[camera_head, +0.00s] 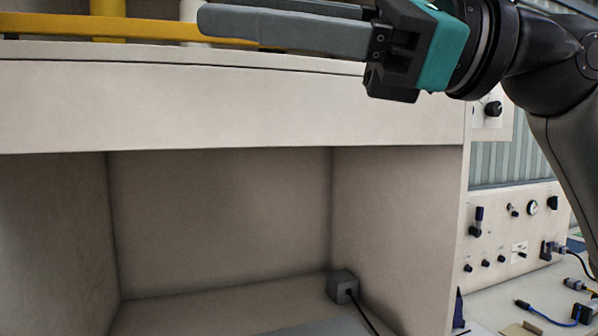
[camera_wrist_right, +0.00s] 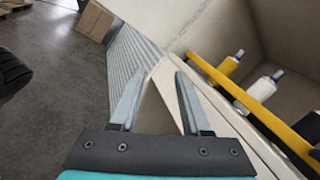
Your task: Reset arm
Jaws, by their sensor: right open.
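My right gripper (camera_head: 285,22) reaches in from the upper right in the head view, in front of the upper edge of the beige cabinet (camera_head: 230,105). Its long grey fingers point left. In the right wrist view the fingers of the right gripper (camera_wrist_right: 158,85) stand apart with nothing between them, so it is open and empty. The fingertips are close to the cabinet's pale front ledge in that view. My left gripper does not show in either view.
Below is an open recess with a small grey box (camera_head: 342,287) and black cable. A control panel (camera_head: 515,230) stands at right. A cardboard box (camera_wrist_right: 95,21) sits on the floor.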

